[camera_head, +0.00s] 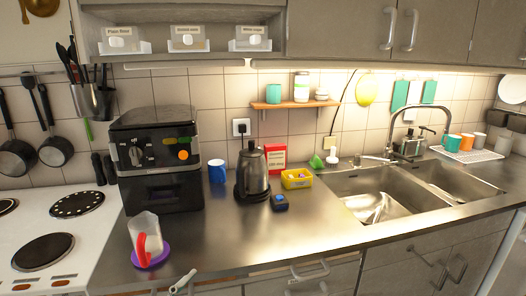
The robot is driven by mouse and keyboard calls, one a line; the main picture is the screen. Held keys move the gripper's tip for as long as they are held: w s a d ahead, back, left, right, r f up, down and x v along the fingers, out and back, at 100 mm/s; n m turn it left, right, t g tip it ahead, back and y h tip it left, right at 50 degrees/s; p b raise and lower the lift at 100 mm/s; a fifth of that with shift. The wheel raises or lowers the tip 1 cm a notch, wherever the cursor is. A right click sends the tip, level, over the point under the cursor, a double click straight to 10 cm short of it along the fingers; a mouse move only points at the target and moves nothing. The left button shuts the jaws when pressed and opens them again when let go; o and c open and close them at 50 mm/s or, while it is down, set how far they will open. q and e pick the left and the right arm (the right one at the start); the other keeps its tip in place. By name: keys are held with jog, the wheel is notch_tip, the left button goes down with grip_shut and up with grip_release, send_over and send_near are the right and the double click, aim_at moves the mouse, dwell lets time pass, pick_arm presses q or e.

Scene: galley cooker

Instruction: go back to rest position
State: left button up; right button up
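Neither of my grippers shows in the head view, and I see no arm over the counter. The task names no object. A clear jug with a red handle (146,236) stands upright on a purple round base (153,256) near the counter's front edge. A dark kettle (253,175) stands upright on the middle of the steel counter (250,228). A black appliance with a knob (155,160) stands at the back left.
A white cooker top (75,232) is at left. A blue mug (217,172), red box (275,157), yellow tub (297,179) and small dark-blue item (280,202) stand around the kettle. A sink (375,206) is at right. The front middle counter is clear.

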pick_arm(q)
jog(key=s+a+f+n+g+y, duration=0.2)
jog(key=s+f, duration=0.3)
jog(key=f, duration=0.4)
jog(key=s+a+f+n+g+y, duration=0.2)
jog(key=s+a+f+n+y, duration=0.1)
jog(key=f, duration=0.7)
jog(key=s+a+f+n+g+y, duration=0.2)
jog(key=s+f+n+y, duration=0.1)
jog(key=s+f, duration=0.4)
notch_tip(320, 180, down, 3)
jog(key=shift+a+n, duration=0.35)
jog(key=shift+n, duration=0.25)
